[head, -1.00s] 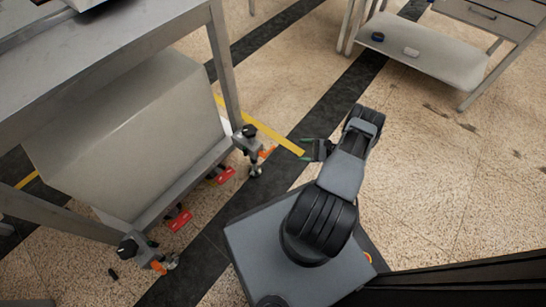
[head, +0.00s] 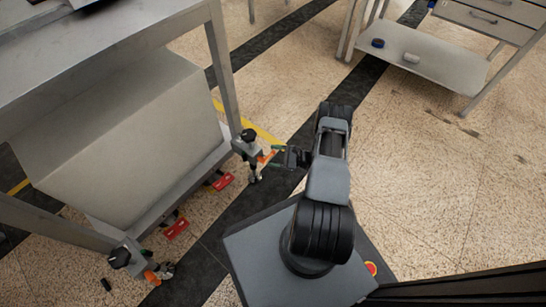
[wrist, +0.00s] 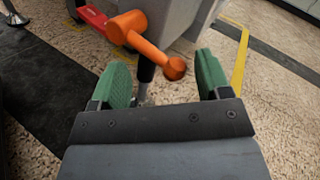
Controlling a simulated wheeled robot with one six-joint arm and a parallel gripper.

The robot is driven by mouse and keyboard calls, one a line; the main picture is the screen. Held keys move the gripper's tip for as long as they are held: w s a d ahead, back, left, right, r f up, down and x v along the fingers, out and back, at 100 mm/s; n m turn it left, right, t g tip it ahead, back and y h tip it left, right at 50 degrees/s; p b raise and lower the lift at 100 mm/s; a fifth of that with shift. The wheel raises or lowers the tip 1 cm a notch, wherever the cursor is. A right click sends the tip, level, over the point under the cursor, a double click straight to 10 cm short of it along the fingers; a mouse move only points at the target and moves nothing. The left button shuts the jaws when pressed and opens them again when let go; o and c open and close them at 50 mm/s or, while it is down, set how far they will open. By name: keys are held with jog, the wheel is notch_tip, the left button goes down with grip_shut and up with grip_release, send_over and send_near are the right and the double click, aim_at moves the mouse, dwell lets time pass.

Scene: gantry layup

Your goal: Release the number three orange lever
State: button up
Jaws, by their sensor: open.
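An orange lever (wrist: 149,42) with a round knob end shows in the wrist view, slanting down to the right from its hub. It sits between and just beyond the two green fingertips of my gripper (wrist: 165,82), which is open with nothing held. In the head view my gripper (head: 279,157) is beside the upper corner clamp of the table frame, and the orange lever (head: 266,157) there is partly hidden. Another orange lever (head: 152,278) is on the lower corner clamp. No lever number is readable.
Red pedals (head: 222,181) lie along the frame's lower edge, with another red piece (wrist: 92,18) at upper left in the wrist view. A large grey box (head: 135,135) fills the space under the table (head: 110,50). A shelf cart (head: 425,55) stands far right. Open floor lies right of my arm.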

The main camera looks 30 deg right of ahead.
jog(key=shift+w+a, duration=0.25)
jog(key=shift+a, duration=0.1)
